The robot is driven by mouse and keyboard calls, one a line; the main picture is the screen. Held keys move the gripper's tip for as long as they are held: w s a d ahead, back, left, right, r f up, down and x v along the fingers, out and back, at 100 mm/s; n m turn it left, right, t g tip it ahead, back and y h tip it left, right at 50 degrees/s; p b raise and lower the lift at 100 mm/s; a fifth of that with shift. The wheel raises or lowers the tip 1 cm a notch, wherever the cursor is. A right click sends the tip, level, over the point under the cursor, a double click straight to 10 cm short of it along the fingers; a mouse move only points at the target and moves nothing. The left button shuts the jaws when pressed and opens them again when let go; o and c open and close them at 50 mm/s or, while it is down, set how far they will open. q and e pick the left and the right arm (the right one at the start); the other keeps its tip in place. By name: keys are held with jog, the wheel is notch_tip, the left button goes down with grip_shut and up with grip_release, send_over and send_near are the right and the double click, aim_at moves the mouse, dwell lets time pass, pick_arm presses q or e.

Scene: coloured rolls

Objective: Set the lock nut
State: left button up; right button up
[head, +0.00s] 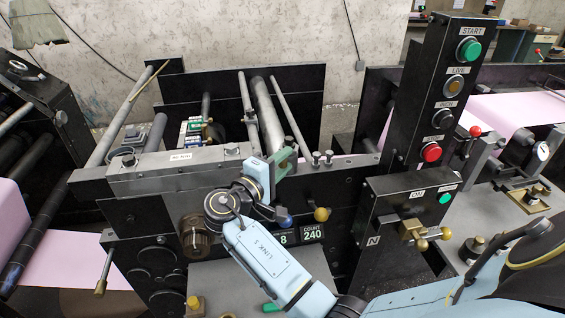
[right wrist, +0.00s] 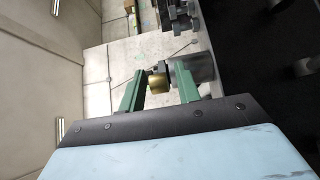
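My right gripper (head: 287,160) is above the front edge of the machine's black side plate, right of the grey top block. Its green fingers are apart. In the right wrist view, a brass nut-like piece (right wrist: 158,83), which looks like the lock nut, shows between the open fingers (right wrist: 158,68). A gap shows on its left side; I cannot tell whether the right finger touches it. In the head view I cannot make out this piece; the gripper may hide it. My left gripper is not in view.
A blue knob (head: 285,221) and a brass knob (head: 321,214) stick out below the gripper, near the count display (head: 313,233). A black button post (head: 436,90) stands to the right. Steel rollers (head: 268,115) lie behind. Pink web (head: 510,112) runs at the right.

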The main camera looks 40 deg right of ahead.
jog(key=shift+o, duration=0.2)
jog(key=b+v, duration=0.1)
jog(key=v, duration=1.2)
jog(key=shift+a, duration=0.15)
